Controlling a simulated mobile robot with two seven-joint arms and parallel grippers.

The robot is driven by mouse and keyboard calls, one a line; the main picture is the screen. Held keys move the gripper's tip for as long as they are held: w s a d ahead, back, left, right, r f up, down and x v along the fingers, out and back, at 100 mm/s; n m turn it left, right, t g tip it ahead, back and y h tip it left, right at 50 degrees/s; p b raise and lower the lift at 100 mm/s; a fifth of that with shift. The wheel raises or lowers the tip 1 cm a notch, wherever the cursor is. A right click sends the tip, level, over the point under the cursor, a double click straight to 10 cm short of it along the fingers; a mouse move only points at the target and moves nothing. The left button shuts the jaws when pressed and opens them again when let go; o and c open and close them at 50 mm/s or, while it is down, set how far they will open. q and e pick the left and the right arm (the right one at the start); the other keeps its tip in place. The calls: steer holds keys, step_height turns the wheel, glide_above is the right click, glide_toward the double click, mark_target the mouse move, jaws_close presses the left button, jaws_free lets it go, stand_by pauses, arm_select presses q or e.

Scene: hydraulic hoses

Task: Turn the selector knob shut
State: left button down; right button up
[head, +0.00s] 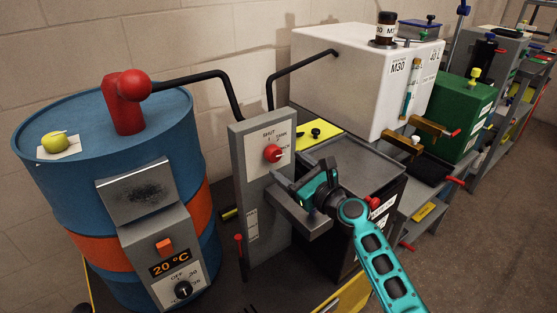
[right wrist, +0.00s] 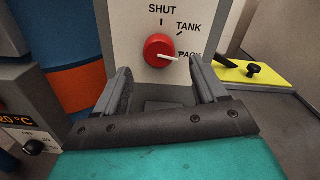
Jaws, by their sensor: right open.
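The red selector knob (head: 272,153) is on the white label plate of a grey upright panel (head: 245,190). It also shows in the right wrist view (right wrist: 157,48), where its white pointer points right, towards the word PACK. SHUT is marked above the knob and TANK to its upper right. My right gripper (head: 279,184) is open and empty, in front of the panel and slightly below the knob. In the wrist view its two grey fingers (right wrist: 160,74) are spread apart, their tips just below and to either side of the knob. My left gripper is not in view.
A blue drum (head: 60,190) with an orange band and a 20 °C control box (head: 165,255) stands left. Black hoses (head: 190,77) run to the panel. A white M30 tank (head: 345,70) and a dark cabinet stand right of it. Floor is open far right.

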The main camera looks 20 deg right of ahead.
mark_target(277, 158)
steer(key=x, duration=0.4)
steer(key=shift+b, duration=0.35)
steer(key=shift+w+a, duration=0.15)
steer(key=shift+w, duration=0.25)
steer(key=shift+c, duration=0.5)
steer(key=c, duration=1)
steer(key=shift+o, duration=0.2)
